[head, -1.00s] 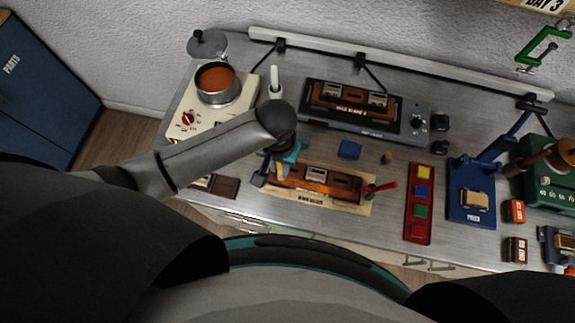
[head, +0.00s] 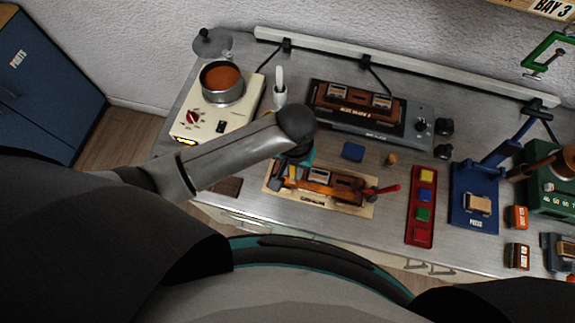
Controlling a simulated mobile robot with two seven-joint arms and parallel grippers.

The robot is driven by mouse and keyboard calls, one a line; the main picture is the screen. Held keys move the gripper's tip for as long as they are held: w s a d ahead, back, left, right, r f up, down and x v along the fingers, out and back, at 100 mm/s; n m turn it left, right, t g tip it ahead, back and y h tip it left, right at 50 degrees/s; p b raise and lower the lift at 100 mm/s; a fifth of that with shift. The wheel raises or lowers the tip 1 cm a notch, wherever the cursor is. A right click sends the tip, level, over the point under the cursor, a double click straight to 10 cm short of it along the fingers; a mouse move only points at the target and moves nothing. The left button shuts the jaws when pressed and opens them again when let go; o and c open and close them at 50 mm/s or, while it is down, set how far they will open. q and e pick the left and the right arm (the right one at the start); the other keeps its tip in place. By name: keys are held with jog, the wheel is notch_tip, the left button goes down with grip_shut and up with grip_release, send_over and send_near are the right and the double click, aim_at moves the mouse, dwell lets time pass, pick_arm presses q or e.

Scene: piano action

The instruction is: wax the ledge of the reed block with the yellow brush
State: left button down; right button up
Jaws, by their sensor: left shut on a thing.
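The brown reed block (head: 345,183) lies on a pale wooden board (head: 361,209) in the middle of the bench. My left gripper (head: 291,168) is over the left part of the block, pointing down and shut. A small yellow piece of the brush (head: 292,172) shows below my wrist; the rest of it is hidden by the gripper and arm. I cannot tell whether its bristles touch the ledge. My right gripper is not in view.
A pot of orange-brown liquid (head: 222,82) stands on a cream heater at the back left. A red-handled tool (head: 385,189) lies at the block's right end. A grey machine (head: 340,118) stands behind. A red tray (head: 421,230) and blue press (head: 470,215) are right.

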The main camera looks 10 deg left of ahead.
pick_arm(q)
jog(key=shift+s+f, duration=0.1)
jog(key=shift+d, duration=1.65)
jog(key=shift+r, duration=0.2)
jog(key=shift+d+f, duration=0.15)
jog(key=shift+d, duration=1.4)
jog(key=shift+d, duration=0.1)
jog(key=shift+d, duration=1.45)
jog(key=shift+s+d, duration=0.1)
jog(key=shift+d, duration=1.5)
